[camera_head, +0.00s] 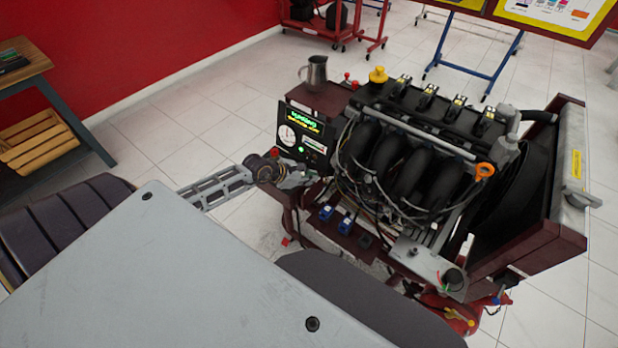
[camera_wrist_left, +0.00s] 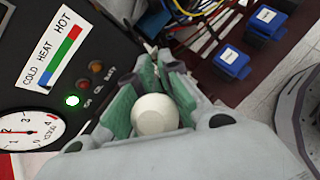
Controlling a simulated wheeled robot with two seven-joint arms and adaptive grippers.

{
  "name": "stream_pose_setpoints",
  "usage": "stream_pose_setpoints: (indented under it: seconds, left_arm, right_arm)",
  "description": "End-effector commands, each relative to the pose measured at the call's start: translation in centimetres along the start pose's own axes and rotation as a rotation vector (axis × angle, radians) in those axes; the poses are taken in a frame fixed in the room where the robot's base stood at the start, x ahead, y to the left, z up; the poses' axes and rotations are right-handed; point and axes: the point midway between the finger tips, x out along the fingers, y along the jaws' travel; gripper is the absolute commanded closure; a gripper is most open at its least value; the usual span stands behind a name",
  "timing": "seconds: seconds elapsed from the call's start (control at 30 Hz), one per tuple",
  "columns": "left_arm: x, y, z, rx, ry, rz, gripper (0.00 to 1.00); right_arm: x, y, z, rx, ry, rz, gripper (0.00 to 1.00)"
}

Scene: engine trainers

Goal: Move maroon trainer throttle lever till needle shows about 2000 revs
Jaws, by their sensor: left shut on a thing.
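The maroon engine trainer (camera_head: 545,245) stands at the right in the head view, with its black instrument panel (camera_head: 300,133) at its left end. The white rev gauge (camera_head: 287,135) is on that panel and is partly cut off in the left wrist view (camera_wrist_left: 22,132). There its needle lies about level, pointing left; I cannot read an exact value. My left gripper (camera_head: 292,178) is in front of the panel's lower part. In the wrist view its green-padded fingers (camera_wrist_left: 152,100) are shut around a cream ball, the throttle lever knob (camera_wrist_left: 155,115). The lever's shaft is hidden.
A green lamp (camera_wrist_left: 72,100) is lit beside the temperature scale. Blue boxes (camera_head: 345,223) and loose wires sit beside the gripper. A metal mug (camera_head: 315,72) stands on top of the trainer. A wooden-topped bench (camera_head: 25,65) is at the left. The floor between is clear.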

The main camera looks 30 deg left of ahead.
Motion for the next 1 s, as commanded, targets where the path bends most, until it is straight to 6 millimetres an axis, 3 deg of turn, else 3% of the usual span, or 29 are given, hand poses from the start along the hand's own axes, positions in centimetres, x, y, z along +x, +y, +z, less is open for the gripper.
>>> stream_pose_setpoints:
  seconds: [0.2, 0.23, 0.4, 1.0]
  left_arm:
    - [-0.02, 0.06, 0.03, 0.0, 0.0, 0.001, 1.0]
    - [-0.02, 0.06, 0.03, 0.0, 0.0, 0.001, 0.92]
    - [-0.01, 0.04, 0.02, 0.0, 0.0, 0.0, 0.7]
    - [-0.66, 0.01, -0.14, -0.001, 0.002, 0.0, 0.7]
  right_arm:
    - [-0.02, -0.04, 0.23, 0.0, -0.003, 0.0, 1.0]
    - [-0.02, -0.04, 0.23, 0.0, -0.003, 0.0, 1.0]
    - [-0.02, -0.04, 0.22, 0.0, -0.002, 0.0, 1.0]
    - [-0.01, 0.01, 0.18, 0.0, -0.002, 0.0, 1.0]
